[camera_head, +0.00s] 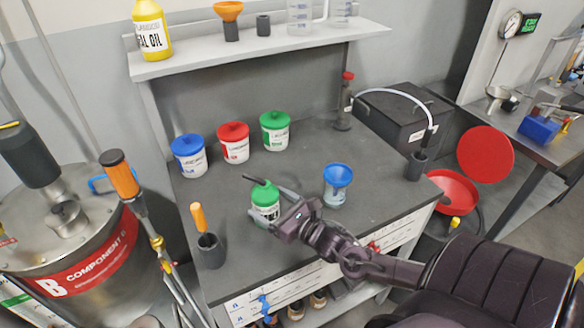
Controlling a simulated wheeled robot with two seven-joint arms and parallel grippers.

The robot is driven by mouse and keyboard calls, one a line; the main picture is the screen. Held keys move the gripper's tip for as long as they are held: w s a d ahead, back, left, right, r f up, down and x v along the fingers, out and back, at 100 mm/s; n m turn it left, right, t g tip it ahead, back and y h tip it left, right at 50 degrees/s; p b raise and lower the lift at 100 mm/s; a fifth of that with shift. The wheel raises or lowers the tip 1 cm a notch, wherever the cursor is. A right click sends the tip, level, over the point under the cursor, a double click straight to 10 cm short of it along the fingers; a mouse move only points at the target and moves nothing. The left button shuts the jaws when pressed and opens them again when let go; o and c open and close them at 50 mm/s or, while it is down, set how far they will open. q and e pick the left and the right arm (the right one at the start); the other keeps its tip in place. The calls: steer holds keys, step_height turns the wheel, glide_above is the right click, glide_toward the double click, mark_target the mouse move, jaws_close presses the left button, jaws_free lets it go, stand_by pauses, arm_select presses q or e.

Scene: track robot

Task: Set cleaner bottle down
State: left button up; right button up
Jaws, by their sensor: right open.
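My right gripper (272,188) reaches in from the lower right. Its fingers are apart at the height of the bottle's top, and part of the bottle is hidden behind the gripper. I cannot tell whether a finger touches it. My left gripper is not in view.
Blue, red and green lidded tubs (233,143) stand behind. A blue funnel on a jar (337,184) is right of the bottle. A dark holder with an orange-handled tool (209,248) is at the front left. A shelf (250,47) spans the back.

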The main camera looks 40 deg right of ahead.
steer(key=s, duration=0.3)
steer(key=s+d, duration=0.1)
steer(key=s, duration=0.6)
steer(key=shift+s+d+r, duration=0.15)
steer(key=shift+s+d, duration=0.05)
steer(key=shift+d, duration=0.15)
